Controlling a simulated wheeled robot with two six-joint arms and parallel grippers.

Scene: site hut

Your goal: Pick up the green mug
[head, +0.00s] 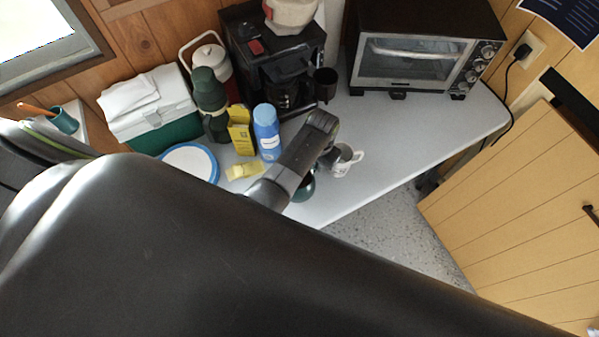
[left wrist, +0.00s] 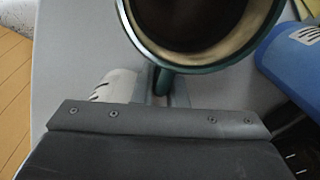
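The green mug (head: 305,190) is mostly hidden behind my left gripper (head: 318,152) in the head view, above the grey-white counter (head: 400,140). In the left wrist view the green mug (left wrist: 210,68) shows from above, with a green rim and a dark inside. Its handle points at my left gripper (left wrist: 163,92). The two fingers lie close on both sides of the handle and look shut on it. I cannot tell whether the mug touches the counter. My right gripper is not in view.
A white mug (head: 345,160) stands just right of the left gripper. A blue bottle (head: 266,133), yellow box (head: 240,130), yellow sponge (head: 244,171) and blue-rimmed plate (head: 190,160) stand to the left. A coffee maker (head: 270,50) and toaster oven (head: 410,60) are behind.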

